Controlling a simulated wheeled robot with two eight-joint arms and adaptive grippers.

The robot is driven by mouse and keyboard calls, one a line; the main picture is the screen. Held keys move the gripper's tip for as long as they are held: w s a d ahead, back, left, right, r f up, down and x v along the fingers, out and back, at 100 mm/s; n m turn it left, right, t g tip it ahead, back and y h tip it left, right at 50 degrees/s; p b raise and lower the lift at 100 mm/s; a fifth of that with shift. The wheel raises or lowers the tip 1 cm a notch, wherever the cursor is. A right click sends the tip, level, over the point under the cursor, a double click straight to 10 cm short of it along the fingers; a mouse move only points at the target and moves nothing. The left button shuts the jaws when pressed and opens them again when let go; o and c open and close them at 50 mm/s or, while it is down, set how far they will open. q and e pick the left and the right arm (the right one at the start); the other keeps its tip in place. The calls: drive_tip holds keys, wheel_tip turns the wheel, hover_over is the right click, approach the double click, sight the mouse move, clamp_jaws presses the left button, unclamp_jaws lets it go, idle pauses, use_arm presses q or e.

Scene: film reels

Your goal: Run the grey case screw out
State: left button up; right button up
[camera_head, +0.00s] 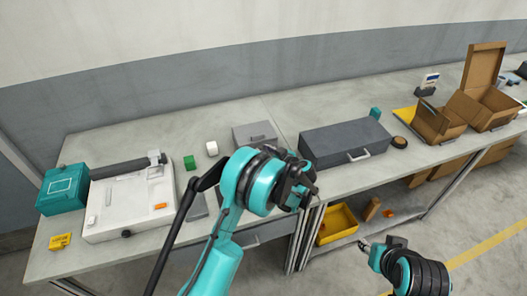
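A long dark grey case (345,140) with a light handle on its front lies shut on the bench. A smaller grey box (254,134), also with a handle, stands to its left, partly behind my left arm. I cannot make out a screw on either. My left gripper (303,185) is in front of the bench, its dark fingers covering the left end of the long case's front in the picture; whether it is open is unclear. My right gripper (374,250) hangs low in front of the bench, away from the cases; its fingers are too small to judge.
A white machine (130,205) with a dark grey tube, a teal box (62,190), a green block (190,162) and a white block (212,148) stand on the left. Open cardboard boxes (440,122) are at right. A yellow bin (337,224) sits on the lower shelf.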

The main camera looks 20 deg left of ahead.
use_arm(q)
drive_tip(key=shift+w+a+f, duration=0.25)
drive_tip(key=shift+w+a, duration=0.15)
drive_tip(key=shift+a, duration=0.05)
clamp_jaws()
drive_tip(key=shift+w+d+n+g+y+b, duration=0.1)
drive_tip(key=shift+n+g+y+b, duration=0.2)
drive_tip(key=shift+n+g+y, duration=0.4)
unclamp_jaws()
